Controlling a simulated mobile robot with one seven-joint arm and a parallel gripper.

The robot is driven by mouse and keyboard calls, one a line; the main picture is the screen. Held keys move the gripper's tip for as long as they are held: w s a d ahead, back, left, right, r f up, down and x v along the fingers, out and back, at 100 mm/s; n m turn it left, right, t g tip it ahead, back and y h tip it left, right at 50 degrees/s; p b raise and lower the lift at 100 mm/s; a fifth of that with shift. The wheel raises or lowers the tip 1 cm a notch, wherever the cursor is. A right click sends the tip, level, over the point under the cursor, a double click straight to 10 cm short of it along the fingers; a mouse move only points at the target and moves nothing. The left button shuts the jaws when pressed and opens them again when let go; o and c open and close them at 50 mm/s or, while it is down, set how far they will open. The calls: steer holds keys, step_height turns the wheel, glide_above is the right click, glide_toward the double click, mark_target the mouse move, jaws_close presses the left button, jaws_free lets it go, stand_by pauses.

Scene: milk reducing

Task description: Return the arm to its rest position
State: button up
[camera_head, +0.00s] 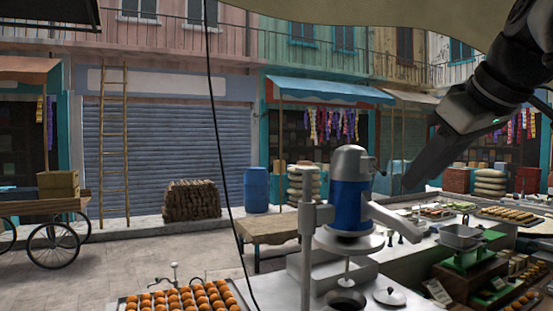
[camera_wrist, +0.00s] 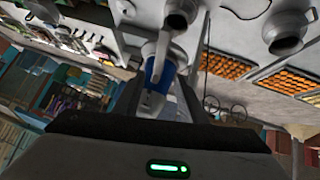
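My arm comes in from the upper right of the head view, bent at a dark joint (camera_head: 520,65). My gripper (camera_head: 413,170) hangs down and to the left from it, in the air beside the blue and grey mixing machine (camera_head: 348,205). In the wrist view the palm with a green light fills the bottom. The two dark fingers stand apart there, with the blue machine (camera_wrist: 158,72) showing in the gap beyond them. I see nothing held between them.
A grey metal post (camera_head: 307,240) stands left of the machine. A tray of orange round sweets (camera_head: 185,298) lies at the front. A green scale (camera_head: 465,250) and several food trays (camera_head: 510,215) stand at right. The paved street (camera_head: 120,265) at left is mostly open.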

steer(key=shift+v, duration=0.9)
